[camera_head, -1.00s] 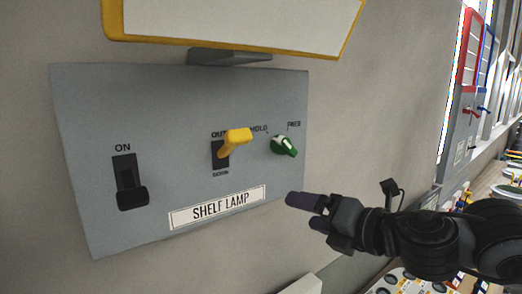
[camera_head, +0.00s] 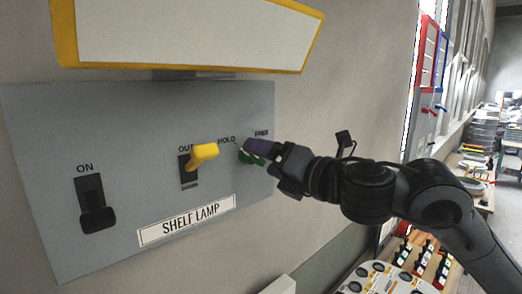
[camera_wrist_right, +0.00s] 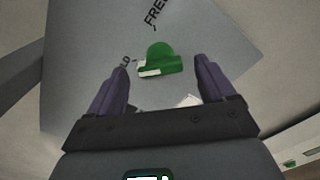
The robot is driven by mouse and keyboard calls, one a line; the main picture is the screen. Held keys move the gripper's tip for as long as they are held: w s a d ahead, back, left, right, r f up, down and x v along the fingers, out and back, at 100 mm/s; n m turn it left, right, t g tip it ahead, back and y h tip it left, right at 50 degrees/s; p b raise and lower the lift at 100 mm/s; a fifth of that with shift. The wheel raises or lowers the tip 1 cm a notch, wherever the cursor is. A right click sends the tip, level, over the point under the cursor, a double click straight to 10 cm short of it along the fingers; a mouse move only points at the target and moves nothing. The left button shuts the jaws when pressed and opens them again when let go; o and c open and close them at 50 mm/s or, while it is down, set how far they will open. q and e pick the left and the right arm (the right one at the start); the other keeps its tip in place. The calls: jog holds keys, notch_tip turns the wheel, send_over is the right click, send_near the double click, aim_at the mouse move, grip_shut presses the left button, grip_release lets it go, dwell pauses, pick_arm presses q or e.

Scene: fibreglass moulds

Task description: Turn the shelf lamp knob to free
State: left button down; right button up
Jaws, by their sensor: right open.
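The green knob (camera_head: 247,156) with a white pointer mark sits at the right end of the grey shelf lamp panel (camera_head: 120,130), below the words HOLD and FREE. My right gripper (camera_head: 250,152) is at the knob and partly hides it in the head view. In the right wrist view the knob (camera_wrist_right: 158,60) lies between and just beyond the two open purple fingers (camera_wrist_right: 160,85), with a visible gap on both sides. Its white mark points toward the partly hidden HOLD lettering, away from FREE. My left gripper is not in view.
A yellow lever (camera_head: 203,153) sticks out of the panel just left of the knob. A black ON switch (camera_head: 95,210) is at the far left. A yellow-edged white board (camera_head: 190,35) overhangs the panel. A bench with trays (camera_head: 390,278) lies at the lower right.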

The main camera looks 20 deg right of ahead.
jog(key=shift+x, duration=1.1)
jog(key=shift+c, duration=0.2)
jog(key=c, duration=1)
